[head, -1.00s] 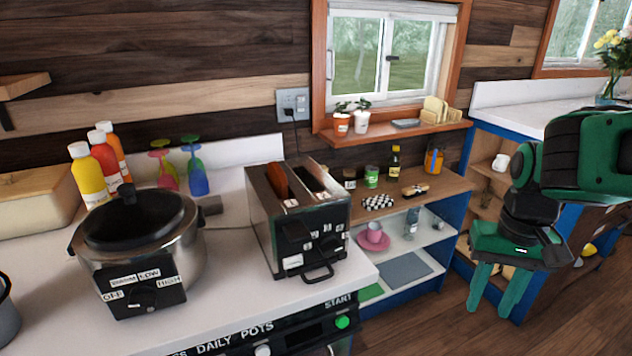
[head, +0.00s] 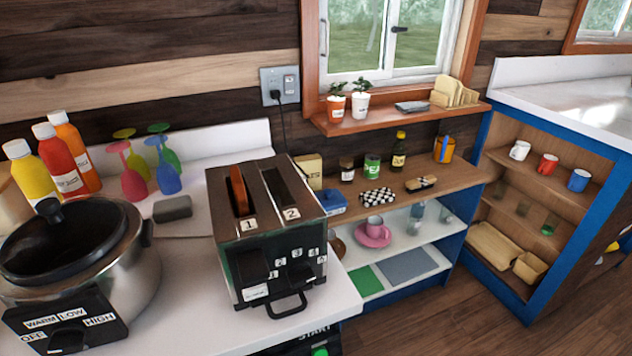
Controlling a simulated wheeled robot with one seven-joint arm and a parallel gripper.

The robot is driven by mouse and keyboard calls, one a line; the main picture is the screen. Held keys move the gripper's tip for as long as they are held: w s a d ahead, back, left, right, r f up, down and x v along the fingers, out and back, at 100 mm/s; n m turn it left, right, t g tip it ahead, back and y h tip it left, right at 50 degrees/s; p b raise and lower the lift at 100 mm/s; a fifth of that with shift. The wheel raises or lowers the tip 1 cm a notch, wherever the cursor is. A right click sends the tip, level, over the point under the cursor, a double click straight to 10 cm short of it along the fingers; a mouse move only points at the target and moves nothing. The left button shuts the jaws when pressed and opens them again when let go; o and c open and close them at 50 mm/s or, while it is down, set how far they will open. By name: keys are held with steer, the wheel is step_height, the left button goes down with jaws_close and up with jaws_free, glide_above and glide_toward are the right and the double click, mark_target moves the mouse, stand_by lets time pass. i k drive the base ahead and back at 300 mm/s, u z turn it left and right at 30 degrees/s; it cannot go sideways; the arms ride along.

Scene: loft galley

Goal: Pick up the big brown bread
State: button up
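A brown slice that looks like bread (head: 238,190) stands upright in slot 1 of the toaster (head: 232,268), with only its upper part showing above the slot. Slot 2 looks empty. The toaster stands on the white counter at the middle of the head view. Paler tan slice-like pieces (head: 455,93) stand on the window shelf at the right; I cannot tell for sure what they are. My gripper is out of the head view.
A slow cooker (head: 90,275) stands left of the toaster, with sauce bottles (head: 68,165) and coloured glasses (head: 165,177) behind. A grey block (head: 172,208) lies near the toaster. Low shelves (head: 415,258) with small items are at the right, beside open floor.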

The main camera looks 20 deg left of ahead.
mark_target(238, 188)
steer(key=z, duration=1.2)
steer(key=k, duration=2.5)
steer(key=u, duration=1)
steer(key=i, duration=1)
steer(key=z, duration=0.05)
